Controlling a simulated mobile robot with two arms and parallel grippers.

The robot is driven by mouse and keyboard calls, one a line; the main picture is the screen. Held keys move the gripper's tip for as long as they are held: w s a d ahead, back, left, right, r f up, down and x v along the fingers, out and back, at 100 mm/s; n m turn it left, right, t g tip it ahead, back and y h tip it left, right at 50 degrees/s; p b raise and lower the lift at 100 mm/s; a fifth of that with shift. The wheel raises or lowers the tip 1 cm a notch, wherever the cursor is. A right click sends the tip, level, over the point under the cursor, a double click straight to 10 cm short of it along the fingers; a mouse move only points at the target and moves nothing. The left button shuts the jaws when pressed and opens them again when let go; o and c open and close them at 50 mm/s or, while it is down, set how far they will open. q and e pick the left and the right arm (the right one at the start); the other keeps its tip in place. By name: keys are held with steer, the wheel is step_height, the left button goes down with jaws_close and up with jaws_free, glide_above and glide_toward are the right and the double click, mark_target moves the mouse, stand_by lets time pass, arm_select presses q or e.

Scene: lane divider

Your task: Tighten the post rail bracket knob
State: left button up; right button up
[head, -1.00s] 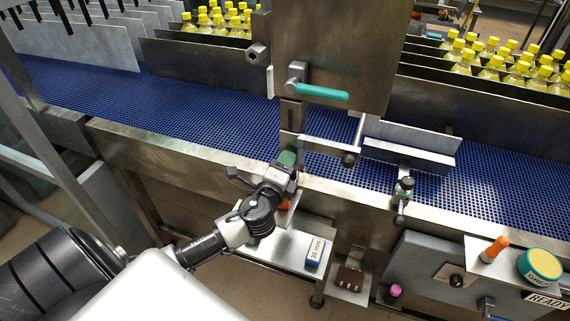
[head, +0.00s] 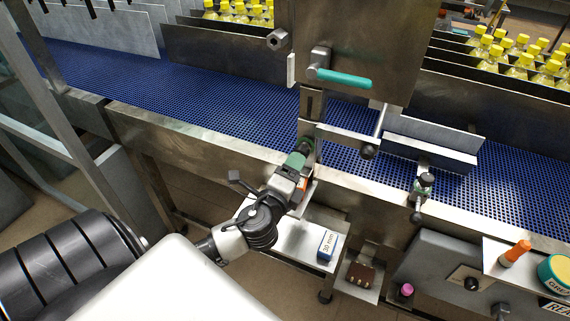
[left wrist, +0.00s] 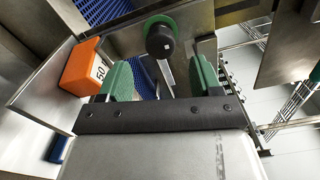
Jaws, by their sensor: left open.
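My left gripper (head: 298,160) is open, with green finger pads, at the conveyor's near side below the hanging steel panel. In the left wrist view, a black knob with a green ring (left wrist: 160,38) sits ahead of the gap between the two fingertips (left wrist: 162,75). The fingers are not closed on it. In the head view I cannot clearly separate this knob from the green pads. A steel post bracket (head: 311,120) rises just beyond the gripper. Another black and green knob (head: 425,181) is on a rail bracket to the right. My right gripper is out of view.
An orange block (left wrist: 85,68) marked 50 stands close left of the fingers. A block marked 30 mm (head: 328,246) lies on a low steel shelf. The panel with a teal handle (head: 343,78) hangs above. The blue conveyor belt (head: 210,95) is clear at left.

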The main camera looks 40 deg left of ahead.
arm_select(q)
steer(key=b+v, duration=0.1)
steer(key=v, duration=0.4)
stand_by(0.7)
